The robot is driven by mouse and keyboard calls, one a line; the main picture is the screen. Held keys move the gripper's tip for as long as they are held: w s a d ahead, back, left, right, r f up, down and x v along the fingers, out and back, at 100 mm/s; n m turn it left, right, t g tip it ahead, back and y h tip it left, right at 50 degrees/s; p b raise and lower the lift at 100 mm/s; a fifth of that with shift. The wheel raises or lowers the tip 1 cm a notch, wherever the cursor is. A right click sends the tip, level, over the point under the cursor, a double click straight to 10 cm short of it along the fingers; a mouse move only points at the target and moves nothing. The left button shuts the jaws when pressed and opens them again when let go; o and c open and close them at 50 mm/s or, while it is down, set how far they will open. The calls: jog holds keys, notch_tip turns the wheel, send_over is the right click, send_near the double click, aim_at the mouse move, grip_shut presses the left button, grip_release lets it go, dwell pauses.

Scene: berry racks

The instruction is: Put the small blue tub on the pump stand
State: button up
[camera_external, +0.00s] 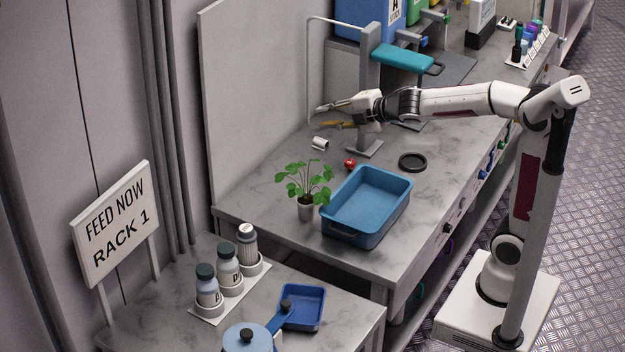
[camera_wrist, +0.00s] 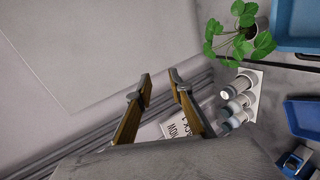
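The small blue tub (camera_external: 303,310) sits on the near table at the bottom, right of the labelled bottles. Part of it shows at the right edge of the wrist view (camera_wrist: 304,118). A grey upright stand (camera_external: 369,75) with a teal flat top and a thin bent tube stands on the far bench; I cannot tell for sure whether it is the pump stand. My gripper (camera_external: 320,116) is open and empty, above the bench just left of that stand and far from the tub. In the wrist view my gripper's two fingers (camera_wrist: 160,76) are apart with nothing between them.
A larger blue tub (camera_external: 367,232) and a potted plant (camera_external: 306,190) stand between my gripper and the near table. A lidded blue pot (camera_external: 248,341) is beside the small tub. A red item (camera_external: 349,164) and a black ring (camera_external: 412,162) lie on the bench.

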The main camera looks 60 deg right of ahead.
jog(key=s+d+f+m+g+h, duration=0.1)
jog(key=s+d+f+m+g, duration=0.1)
jog(key=s+m, duration=0.45)
jog(key=s+d+f+m+g+h, duration=0.1)
jog(key=s+d+m, duration=0.15)
jog(key=s, duration=0.65)
jog(key=s+a+f+m+g+y, duration=0.1)
jog(key=s+f+m, duration=0.3)
jog(key=s, duration=0.5)
jog(key=s+a+f+m+g+y, duration=0.1)
jog(key=s+a+f+m+g, duration=0.2)
jog(key=s, duration=0.6)
jog(key=shift+s+a+f+m, duration=0.3)
jog(key=shift+a+f+m, duration=0.1)
jog(key=shift+f, duration=0.3)
